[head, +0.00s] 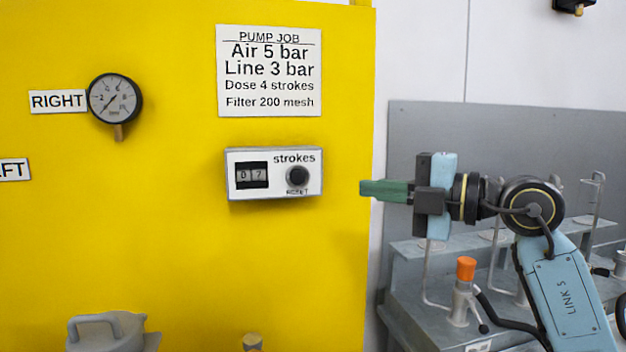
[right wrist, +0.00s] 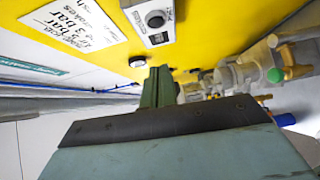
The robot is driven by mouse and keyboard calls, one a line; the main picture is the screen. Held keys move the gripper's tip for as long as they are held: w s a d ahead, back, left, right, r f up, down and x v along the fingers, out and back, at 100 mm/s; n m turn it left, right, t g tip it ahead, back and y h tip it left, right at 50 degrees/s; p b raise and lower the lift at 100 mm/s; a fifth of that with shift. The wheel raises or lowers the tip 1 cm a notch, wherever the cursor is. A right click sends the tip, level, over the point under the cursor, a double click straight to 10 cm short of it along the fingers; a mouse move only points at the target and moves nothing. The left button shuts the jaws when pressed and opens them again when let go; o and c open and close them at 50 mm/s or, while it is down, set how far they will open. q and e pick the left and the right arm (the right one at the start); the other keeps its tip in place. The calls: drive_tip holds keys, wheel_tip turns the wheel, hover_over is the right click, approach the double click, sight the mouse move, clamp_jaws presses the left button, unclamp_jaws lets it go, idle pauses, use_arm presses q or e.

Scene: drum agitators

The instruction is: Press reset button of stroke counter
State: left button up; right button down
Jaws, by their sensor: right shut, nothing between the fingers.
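The stroke counter (head: 274,189) is a grey-white box on the yellow panel, with a dark display window (head: 251,175) that reads 07. Its round black reset button (head: 297,176) sits at the right side of the box, above the word RESET. My right gripper (head: 364,189) has green fingers that are shut and empty. It points left and stands to the right of the counter, apart from the button. In the right wrist view the counter (right wrist: 148,19) is at the top, with its dark button (right wrist: 156,19), beyond the shut green fingertips (right wrist: 158,70). My left gripper is not in view.
A PUMP JOB sign (head: 269,71) is above the counter. A pressure gauge (head: 115,98) and a RIGHT label (head: 58,101) are at upper left. A grey lid with a handle (head: 108,331) is at lower left. A grey rack (head: 440,245) with an orange-capped fitting (head: 466,268) stands at right.

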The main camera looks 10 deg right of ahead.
approach(292, 177)
drive_tip(key=a, duration=0.3)
drive_tip(key=w, duration=0.1)
drive_tip(key=w+a, duration=0.1)
drive_tip(key=shift+w+p, duration=0.35)
drive_tip(key=shift+w, duration=0.05)
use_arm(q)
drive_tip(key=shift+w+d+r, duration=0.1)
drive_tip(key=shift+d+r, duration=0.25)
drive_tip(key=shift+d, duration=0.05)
use_arm(e)
drive_tip(key=shift+w+f, duration=0.1)
drive_tip(key=shift+w, duration=0.5)
